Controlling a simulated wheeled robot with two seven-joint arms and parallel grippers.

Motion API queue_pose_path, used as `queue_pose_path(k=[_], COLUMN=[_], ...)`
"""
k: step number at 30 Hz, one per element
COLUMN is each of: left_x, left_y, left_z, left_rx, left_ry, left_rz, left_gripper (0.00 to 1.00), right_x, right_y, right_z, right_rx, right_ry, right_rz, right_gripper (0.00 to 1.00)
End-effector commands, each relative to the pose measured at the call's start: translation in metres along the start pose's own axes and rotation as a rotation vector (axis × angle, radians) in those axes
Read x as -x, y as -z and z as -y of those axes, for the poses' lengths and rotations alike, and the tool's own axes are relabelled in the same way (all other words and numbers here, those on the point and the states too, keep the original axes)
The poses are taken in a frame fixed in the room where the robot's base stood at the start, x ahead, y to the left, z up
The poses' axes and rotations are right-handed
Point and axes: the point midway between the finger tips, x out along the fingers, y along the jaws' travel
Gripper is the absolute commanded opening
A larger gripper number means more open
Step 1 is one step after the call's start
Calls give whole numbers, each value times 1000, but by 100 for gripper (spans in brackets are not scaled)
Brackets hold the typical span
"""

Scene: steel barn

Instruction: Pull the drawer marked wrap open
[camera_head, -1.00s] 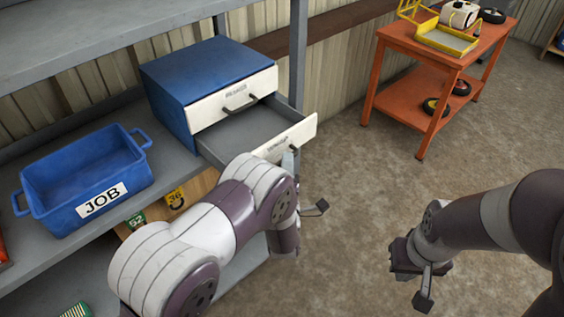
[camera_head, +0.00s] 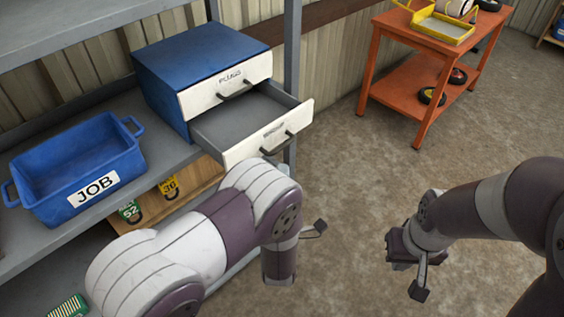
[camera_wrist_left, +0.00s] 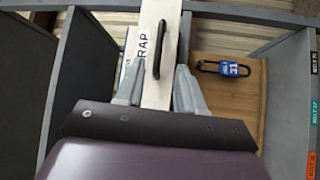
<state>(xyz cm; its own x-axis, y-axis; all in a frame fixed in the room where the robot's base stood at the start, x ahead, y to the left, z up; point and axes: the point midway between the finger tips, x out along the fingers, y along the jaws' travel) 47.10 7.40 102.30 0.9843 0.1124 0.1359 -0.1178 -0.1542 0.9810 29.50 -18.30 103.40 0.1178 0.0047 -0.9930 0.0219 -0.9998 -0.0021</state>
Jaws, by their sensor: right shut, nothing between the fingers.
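The blue cabinet (camera_head: 200,58) stands on the grey shelf. Its lower drawer (camera_head: 240,118) is pulled well out, with an empty grey inside; its label is blurred in the head view. In the left wrist view, a white drawer front (camera_wrist_left: 165,22) shows the letters "RAP", with a dark handle (camera_wrist_left: 159,50). My left gripper (camera_wrist_left: 159,75) has its fingers apart, just short of the handle, not closed on it. My right gripper (camera_head: 400,248) is shut and empty over the floor.
The upper drawer (camera_head: 230,86), marked PLUGS, is shut. A blue JOB bin (camera_head: 75,165) stands left on the shelf. A shelf post (camera_head: 292,60) rises beside the cabinet. An orange cart (camera_head: 410,55) stands at the back. Bare floor lies between.

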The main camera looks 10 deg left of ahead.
Motion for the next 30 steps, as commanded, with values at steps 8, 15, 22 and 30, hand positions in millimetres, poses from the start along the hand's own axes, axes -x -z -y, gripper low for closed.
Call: queue_pose_path(k=[8, 15, 22, 30], left_x=[43, 45, 45, 68], left_y=[0, 0, 0, -23], left_z=[1, 0, 0, 79], left_rx=[1, 1, 1, -413], left_ry=[0, 0, 0, 396], left_rz=[1, -1, -1, 230], left_gripper=[38, 38, 38, 38], right_x=[-11, -11, -11, -10], right_y=[-1, -1, -1, -1], right_z=[0, 0, 0, 0], right_rx=[0, 0, 0, 0], right_ry=[0, 0, 0, 0], right_rz=[0, 0, 0, 0], right_gripper=[0, 0, 0, 0])
